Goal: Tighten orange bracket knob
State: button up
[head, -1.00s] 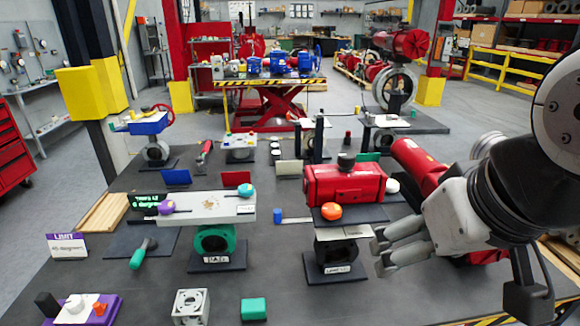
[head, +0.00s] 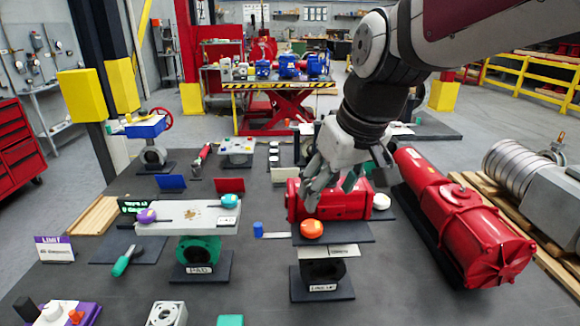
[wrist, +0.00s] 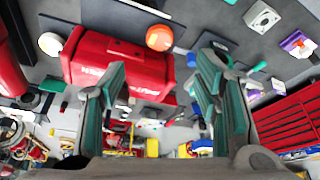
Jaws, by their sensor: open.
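The orange knob (head: 311,229) is round and sits on a dark plate at the front of the red actuator (head: 345,204). In the wrist view the orange knob (wrist: 159,37) lies ahead of the fingertips, just beyond the red actuator (wrist: 110,62). My gripper (head: 331,194) is open and empty, pointing down over the red actuator, above and behind the knob in the head view. Its fingers hide part of the actuator's top. The two green-padded fingers (wrist: 160,68) show wide apart in the wrist view. They appear apart from the knob.
A teal valve (head: 198,250) with a white plate, a purple knob (head: 147,215) and a cyan knob (head: 229,201) stands to the left. A large red cylinder (head: 460,225) lies to the right. A blue cap (head: 258,229) is left of the orange knob. Front-right bench space is clear.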

aim_at(312, 226)
jog(key=x, duration=1.1)
jog(key=shift+w+f, duration=0.2)
jog(key=shift+f, duration=0.15)
jog(key=c, duration=1.1)
